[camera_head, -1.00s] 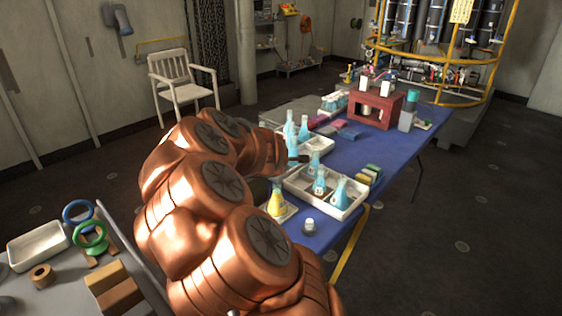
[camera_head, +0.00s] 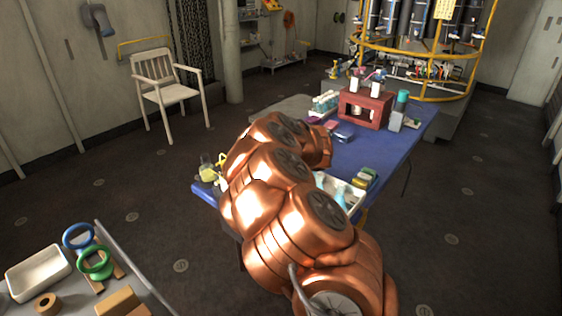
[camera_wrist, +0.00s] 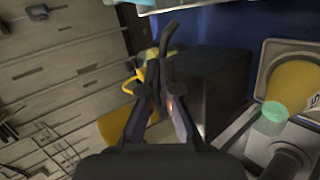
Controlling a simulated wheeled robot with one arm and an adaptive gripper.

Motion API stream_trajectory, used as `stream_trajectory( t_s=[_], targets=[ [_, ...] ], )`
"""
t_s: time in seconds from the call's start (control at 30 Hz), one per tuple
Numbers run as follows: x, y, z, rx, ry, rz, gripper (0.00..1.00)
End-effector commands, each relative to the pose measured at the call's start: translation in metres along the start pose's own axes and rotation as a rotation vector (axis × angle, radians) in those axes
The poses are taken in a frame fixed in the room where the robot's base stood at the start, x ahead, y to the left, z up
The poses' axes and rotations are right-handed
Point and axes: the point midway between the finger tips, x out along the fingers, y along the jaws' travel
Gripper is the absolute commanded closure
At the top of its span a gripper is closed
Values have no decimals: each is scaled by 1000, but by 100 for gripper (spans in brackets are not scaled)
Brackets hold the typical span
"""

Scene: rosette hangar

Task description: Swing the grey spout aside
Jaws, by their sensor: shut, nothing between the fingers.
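In the wrist view, a dark grey bent tube (camera_wrist: 169,38), which looks like the spout, rises just beyond the fingertips. It stands in front of a black box-like body (camera_wrist: 212,85); I cannot tell how they join. My gripper (camera_wrist: 158,95) is shut with nothing held, its tips close to the tube's lower part. I cannot tell whether they touch it. In the head view, my copper arm hides the gripper and the spout.
In the wrist view, a yellow-filled vessel (camera_wrist: 295,83) and a teal cap (camera_wrist: 270,117) are at right. The head view shows the blue table (camera_head: 382,145), a red stand (camera_head: 364,108), a white chair (camera_head: 168,90) and a side table with a white tray (camera_head: 38,273). Dark floor is open at right.

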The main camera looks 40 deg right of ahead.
Motion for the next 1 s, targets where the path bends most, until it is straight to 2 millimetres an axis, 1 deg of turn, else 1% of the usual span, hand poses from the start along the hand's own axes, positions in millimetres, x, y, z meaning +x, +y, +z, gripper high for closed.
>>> stream_trajectory(
  t_s=[0.13,0.57,1.0],
  targets=[
    [2,1,-3,-7,11,0,100],
    [1,0,-2,-5,9,-1,100],
    [-1,-3,-17,-4,10,-1,100]
  ],
)
